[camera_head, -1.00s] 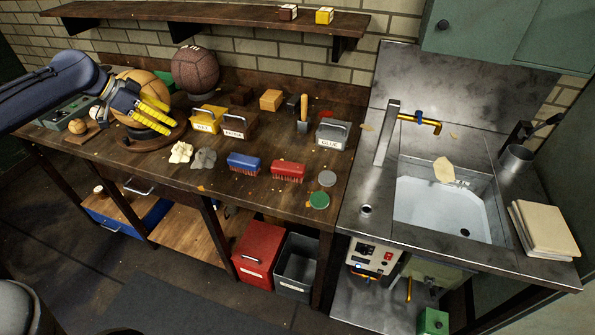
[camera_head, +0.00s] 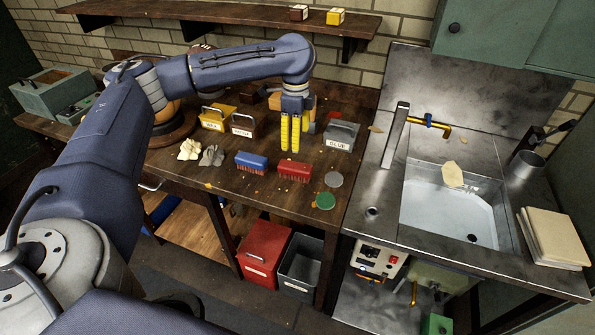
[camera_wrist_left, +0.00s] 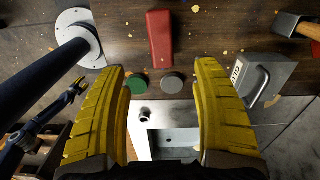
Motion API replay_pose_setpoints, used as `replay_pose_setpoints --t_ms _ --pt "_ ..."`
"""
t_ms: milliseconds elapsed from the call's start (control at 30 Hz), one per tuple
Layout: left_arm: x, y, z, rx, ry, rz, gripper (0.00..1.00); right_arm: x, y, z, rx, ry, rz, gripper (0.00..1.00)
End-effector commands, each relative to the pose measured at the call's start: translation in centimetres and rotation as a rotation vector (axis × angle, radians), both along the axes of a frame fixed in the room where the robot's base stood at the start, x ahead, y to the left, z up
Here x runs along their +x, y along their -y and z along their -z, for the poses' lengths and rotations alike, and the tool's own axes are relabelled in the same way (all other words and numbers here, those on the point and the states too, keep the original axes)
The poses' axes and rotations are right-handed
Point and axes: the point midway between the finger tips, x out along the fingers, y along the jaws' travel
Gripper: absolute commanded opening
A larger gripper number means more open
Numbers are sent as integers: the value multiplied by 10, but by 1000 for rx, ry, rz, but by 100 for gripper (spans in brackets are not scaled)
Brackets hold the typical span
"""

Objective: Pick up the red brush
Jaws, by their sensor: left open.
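The red brush (camera_head: 294,172) lies bristles down near the table's front edge, its red back up. It also shows in the left wrist view (camera_wrist_left: 160,38), above the fingers. My left gripper (camera_head: 290,148) points down just behind the brush in the head view, with its yellow fingers apart. In the left wrist view the left gripper (camera_wrist_left: 160,70) is open, with nothing between its fingers. A small blue arm with a yellow-fingered gripper (camera_wrist_left: 75,89), seemingly my right one, shows at the left there, too small to judge.
A blue brush (camera_head: 251,163) lies left of the red one. A green disc (camera_head: 325,201) and a grey disc (camera_head: 334,180) lie to its right. The glue box (camera_head: 342,135) stands behind. The sink (camera_head: 455,205) is at the right.

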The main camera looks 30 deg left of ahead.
Motion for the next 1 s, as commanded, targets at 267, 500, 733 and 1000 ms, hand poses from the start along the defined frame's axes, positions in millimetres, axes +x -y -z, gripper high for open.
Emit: replay_pose_setpoints --t_ms 267,500,733,1000 --pt "-1 0 51 -2 -3 1 66 1 0 0 -1 1 0 44" --pt "0 0 76 -2 -1 0 66 1 0 0 0 1 1 44" --pt "0 -1 85 -1 -1 0 66 0 0 0 0 0 1 44" --pt "1 -4 116 -2 -1 -1 66 -1 1 0 -1 -2 1 44"
